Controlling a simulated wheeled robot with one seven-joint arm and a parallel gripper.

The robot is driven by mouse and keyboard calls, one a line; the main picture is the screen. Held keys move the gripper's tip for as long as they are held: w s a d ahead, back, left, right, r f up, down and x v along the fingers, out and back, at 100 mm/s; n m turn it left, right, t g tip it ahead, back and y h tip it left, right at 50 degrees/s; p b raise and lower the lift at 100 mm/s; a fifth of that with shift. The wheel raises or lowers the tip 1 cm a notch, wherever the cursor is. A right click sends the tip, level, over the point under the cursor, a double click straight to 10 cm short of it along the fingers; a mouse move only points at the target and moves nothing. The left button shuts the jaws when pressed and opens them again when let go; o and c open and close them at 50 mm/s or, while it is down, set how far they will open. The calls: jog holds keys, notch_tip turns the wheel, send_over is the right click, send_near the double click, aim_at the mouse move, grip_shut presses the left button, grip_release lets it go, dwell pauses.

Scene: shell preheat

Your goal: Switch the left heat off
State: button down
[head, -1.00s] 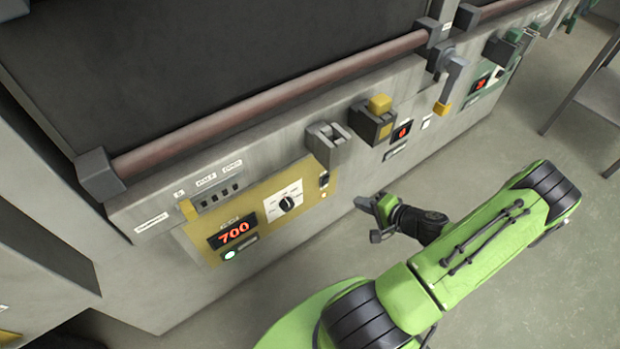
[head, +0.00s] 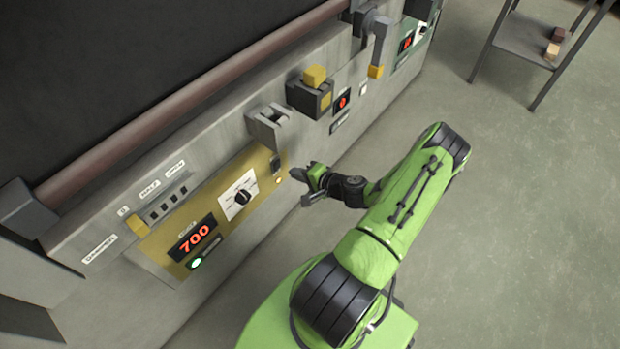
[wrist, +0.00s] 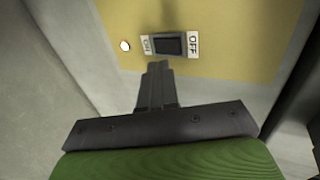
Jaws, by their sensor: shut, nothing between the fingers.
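In the wrist view the rocker switch (wrist: 170,43) sits between an ON label (wrist: 147,45) and an OFF label (wrist: 194,44). Which side is pressed I cannot tell. A small lamp (wrist: 125,45) beside the ON label is lit. My gripper (head: 298,173) is shut and empty, just right of the panel's end. In the wrist view its fingertips (wrist: 158,68) point at the switch, seemingly a little short of it.
A green lamp (head: 196,263) glows below the display. A grey bracket (head: 268,125) juts out above the switch. A black box with a yellow block (head: 315,75) and a yellow-tipped lever (head: 378,50) are farther right. The floor at right is clear up to a metal rack (head: 525,40).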

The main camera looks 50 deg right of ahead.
aim_at(278, 162)
jog(key=w, duration=0.5)
jog(key=shift+w+a+r, duration=0.15)
jog(key=shift+w+r, duration=0.15)
jog(key=shift+w, duration=0.2)
jog(key=shift+f, duration=0.1)
jog(key=shift+s, duration=0.1)
jog(key=shift+r+p, duration=0.55)
jog(key=shift+r, duration=0.3)
jog(key=shift+f, duration=0.1)
